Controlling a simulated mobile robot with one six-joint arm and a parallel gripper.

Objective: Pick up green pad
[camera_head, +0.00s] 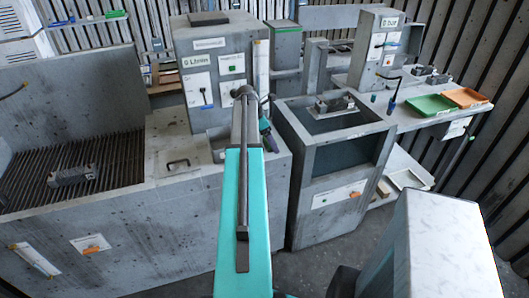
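A small flat green piece (115,14), which looks like the green pad, lies on the narrow wall shelf at the upper left; it is too small to be sure. My teal arm reaches forward from the bottom centre to the middle of the bench. A dark part at its far end (268,134), probably my gripper, shows just right of the arm, beside the bench's right end. The arm hides most of it, so its fingers and anything between them cannot be made out. It is far from the green piece.
A blue piece (62,22) shares the shelf. A grated booth (80,170) holds a grey metal block (73,174). A grey cabinet (335,160) stands right of my arm. A green tray (431,105) and orange tray (465,97) lie on the right bench.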

